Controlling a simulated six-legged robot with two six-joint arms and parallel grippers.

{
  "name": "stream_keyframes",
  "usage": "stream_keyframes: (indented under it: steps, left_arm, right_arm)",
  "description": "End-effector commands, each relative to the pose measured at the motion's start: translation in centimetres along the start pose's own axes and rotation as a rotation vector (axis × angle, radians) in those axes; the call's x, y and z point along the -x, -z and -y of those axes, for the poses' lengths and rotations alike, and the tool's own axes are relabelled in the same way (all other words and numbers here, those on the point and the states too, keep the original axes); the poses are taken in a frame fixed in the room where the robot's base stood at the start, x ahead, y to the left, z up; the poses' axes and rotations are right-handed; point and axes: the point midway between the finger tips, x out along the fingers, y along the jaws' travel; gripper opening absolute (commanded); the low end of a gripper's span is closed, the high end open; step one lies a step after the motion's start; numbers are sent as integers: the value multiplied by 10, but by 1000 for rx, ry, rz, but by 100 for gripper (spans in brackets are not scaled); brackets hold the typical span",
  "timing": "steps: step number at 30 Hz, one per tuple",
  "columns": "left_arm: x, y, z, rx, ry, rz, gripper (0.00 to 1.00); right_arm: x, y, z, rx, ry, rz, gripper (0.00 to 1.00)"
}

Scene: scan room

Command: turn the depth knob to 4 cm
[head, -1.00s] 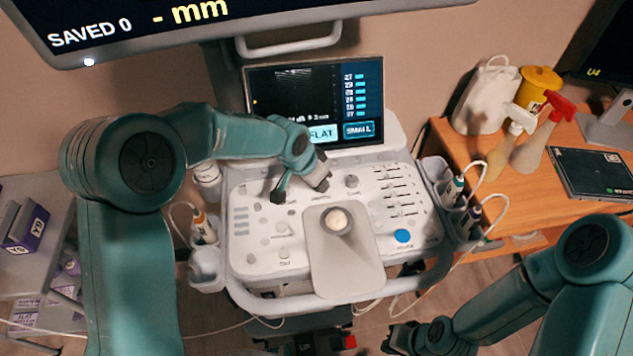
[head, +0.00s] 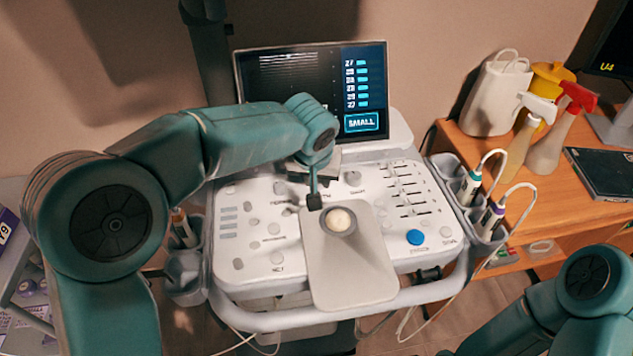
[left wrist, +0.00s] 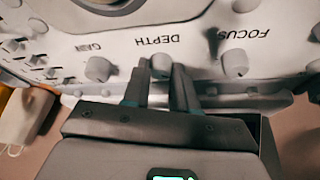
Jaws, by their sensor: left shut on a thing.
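The depth knob (left wrist: 162,66) is a small grey knob below the printed word DEPTH, which appears upside down in the left wrist view. My left gripper (left wrist: 160,74) has one finger on each side of it and is shut on it. In the head view my left gripper (head: 314,198) is over the upper middle of the white control panel (head: 262,216), and the depth knob is hidden there. The ultrasound screen (head: 290,85) behind shows a dark image and a SMALL label; my arm covers its lower left. No depth value is readable.
The gain knob (left wrist: 98,69) and focus knob (left wrist: 235,63) flank the depth knob closely. A grey plate with a trackball (head: 338,221) lies in front. Probes (head: 470,185) stand in holders at the right. Spray bottles (head: 545,140) stand on the wooden desk.

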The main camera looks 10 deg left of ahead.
Motion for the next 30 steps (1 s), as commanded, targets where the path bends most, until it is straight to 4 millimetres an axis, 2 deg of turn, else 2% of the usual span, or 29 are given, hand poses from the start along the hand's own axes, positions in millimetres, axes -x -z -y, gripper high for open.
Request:
stream_keyframes:
  steps: [16,17,18,19,27,30]
  left_arm:
    - [1,2,0,26,8,-6,0]
    - [1,2,0,26,8,-6,34]
    - [1,2,0,26,8,-6,47]
    - [0,2,0,26,9,-5,53]
    - [1,1,0,25,9,-3,53]
    - [7,1,0,25,9,-4,53]
  right_arm:
    - [-3,0,-1,0,0,0,0]
    - [-3,0,-1,0,0,0,0]
    - [-3,0,-1,0,0,0,0]
    - [-3,0,-1,0,0,0,0]
    - [-3,0,-1,0,0,0,0]
    - [-2,0,-1,0,0,0,0]
